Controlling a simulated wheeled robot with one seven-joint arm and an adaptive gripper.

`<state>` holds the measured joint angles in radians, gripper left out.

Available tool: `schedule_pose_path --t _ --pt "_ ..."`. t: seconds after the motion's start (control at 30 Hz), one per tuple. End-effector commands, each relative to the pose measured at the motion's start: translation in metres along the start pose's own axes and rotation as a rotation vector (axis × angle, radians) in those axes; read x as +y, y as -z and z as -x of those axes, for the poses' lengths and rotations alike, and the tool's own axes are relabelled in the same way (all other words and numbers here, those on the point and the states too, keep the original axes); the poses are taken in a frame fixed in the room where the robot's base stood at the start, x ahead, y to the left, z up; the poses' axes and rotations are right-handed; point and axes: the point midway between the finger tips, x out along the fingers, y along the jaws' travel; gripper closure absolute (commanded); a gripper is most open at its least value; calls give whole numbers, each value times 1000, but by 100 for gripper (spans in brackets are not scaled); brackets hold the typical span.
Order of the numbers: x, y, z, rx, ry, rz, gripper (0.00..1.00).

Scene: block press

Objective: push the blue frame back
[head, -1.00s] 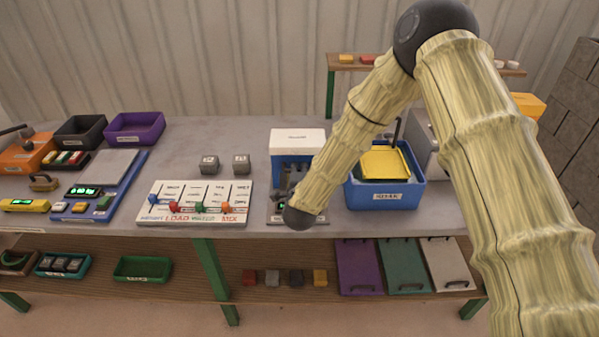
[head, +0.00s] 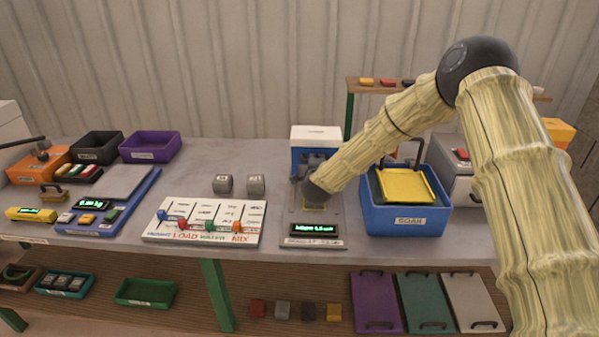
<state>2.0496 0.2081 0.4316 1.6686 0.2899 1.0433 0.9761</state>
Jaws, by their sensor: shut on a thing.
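The blue frame (head: 299,160) with a white top (head: 316,137) stands at the rear of the grey press base (head: 333,228), in the middle of the table. My gripper (head: 299,186) is at the front of the frame, low over the base. It is shut, apparently on the blue frame; my wrist hides the exact contact. A small yellow patch (head: 313,206) shows on the base just below my wrist. A green-lit display (head: 314,230) is at the base's front.
A blue tub (head: 404,222) with a yellow tray (head: 405,185) stands right of the press, below my forearm. Two grey blocks (head: 256,186) and a white board (head: 205,222) with coloured sliders lie to the left. The table left of the frame is clear.

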Motion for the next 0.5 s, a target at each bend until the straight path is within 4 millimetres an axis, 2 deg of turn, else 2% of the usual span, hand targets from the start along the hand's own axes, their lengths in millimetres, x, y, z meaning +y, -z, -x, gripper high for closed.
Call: schedule_pose_path --t 0.17,0.5 --pt "-1 15 -7 14 -1 -3 100" --pt "-4 18 -9 17 3 -3 100"
